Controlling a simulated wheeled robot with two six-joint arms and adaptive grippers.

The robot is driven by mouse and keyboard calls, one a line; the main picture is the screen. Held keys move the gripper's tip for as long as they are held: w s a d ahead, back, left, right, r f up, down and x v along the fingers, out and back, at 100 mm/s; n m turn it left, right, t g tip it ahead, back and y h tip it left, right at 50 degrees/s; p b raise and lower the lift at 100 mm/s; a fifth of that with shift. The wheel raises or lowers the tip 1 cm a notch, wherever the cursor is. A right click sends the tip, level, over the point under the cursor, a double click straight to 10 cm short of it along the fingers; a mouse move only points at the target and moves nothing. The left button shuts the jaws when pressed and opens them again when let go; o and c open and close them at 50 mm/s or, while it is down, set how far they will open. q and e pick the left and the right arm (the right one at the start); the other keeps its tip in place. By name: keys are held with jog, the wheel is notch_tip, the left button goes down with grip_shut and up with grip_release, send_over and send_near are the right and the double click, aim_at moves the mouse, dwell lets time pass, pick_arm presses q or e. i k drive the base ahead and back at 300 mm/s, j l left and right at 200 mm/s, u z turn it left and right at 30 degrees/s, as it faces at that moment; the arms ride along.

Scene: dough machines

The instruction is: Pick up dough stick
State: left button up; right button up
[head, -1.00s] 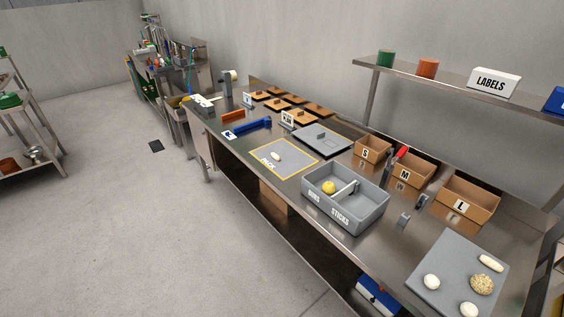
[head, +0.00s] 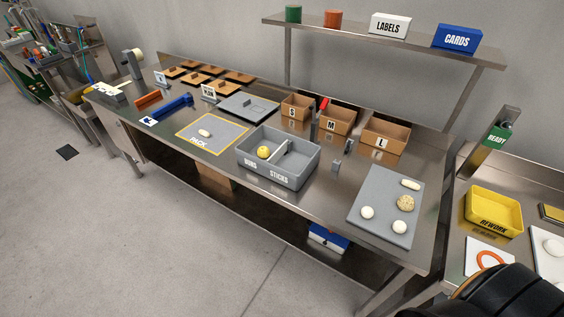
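One white dough stick (head: 410,184) lies at the far end of a grey board (head: 378,205) on the right of the steel table. Two smooth white balls (head: 367,212) (head: 399,227) and a rough, grainy ball (head: 405,202) lie on the same board. Another white stick (head: 205,133) lies on the yellow-edged PACK mat (head: 214,147). A grey divided bin (head: 262,168) marked BUNS and STICKS holds a yellow ball (head: 263,152) in its left compartment; the floor of the sticks side is partly hidden. Neither gripper's fingers show.
Brown boxes S (head: 294,113), M (head: 333,127) and L (head: 379,139) stand along the back. A shelf (head: 390,42) overhangs the table. A second table with a yellow REWORK bin (head: 493,222) is at right. A dark rounded part, apparently mine, fills the bottom right corner.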

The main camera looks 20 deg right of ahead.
aim_at(203, 133)
jog(key=i+j+u, duration=0.15)
jog(key=i+j, duration=0.15)
jog(key=i, duration=0.2)
jog(key=i+j+u, duration=0.2)
jog(key=i, duration=0.3)
jog(key=i+j+u, duration=0.15)
jog(key=i, duration=0.35)
